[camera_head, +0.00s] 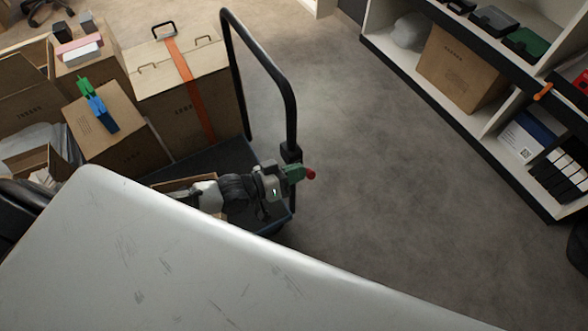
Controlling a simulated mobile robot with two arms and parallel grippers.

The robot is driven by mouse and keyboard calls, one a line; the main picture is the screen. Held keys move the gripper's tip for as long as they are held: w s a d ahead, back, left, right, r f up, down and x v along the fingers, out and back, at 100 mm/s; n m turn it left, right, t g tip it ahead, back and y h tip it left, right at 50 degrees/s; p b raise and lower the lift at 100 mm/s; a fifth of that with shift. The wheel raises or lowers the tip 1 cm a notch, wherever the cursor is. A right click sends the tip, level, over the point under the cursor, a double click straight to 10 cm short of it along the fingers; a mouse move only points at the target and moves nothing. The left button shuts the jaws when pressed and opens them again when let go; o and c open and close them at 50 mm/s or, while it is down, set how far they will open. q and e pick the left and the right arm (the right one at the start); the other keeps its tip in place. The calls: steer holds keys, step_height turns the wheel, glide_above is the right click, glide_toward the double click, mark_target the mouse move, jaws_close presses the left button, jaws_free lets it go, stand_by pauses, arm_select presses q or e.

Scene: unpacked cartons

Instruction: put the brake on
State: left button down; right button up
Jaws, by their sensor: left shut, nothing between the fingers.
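A dark platform cart (215,153) stands left of the middle with a black tubular handle (291,106) on its right side. A small lever with a red knob (311,174), apparently the brake, sticks out to the right low by the handle's near post. A green piece (293,173) sits just left of the knob. My left gripper (284,174) comes in from the left, shut and empty, with its tip at the green piece. I cannot tell whether they touch. The lever's base is hidden behind the gripper. My right gripper is not in view.
The cart carries a strapped carton (178,90) and a smaller carton (112,125) with green and blue clips on top. A shelf unit (480,116) with boxes stands at the right. The floor (370,170) between cart and shelf is clear. A large pale scratched surface fills the foreground.

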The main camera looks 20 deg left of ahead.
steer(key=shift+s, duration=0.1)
arm_select(q)
steer(key=shift+s+d+f+m, duration=0.1)
steer(key=shift+d+m, duration=0.05)
steer(key=shift+m, duration=0.15)
steer(key=shift+f+p, duration=0.15)
steer(key=shift+p, duration=0.2)
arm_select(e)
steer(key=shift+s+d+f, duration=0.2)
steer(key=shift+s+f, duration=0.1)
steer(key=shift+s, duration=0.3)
arm_select(q)
steer(key=shift+s+d+m, duration=0.1)
steer(key=shift+m, duration=0.2)
steer(key=shift+f, duration=0.1)
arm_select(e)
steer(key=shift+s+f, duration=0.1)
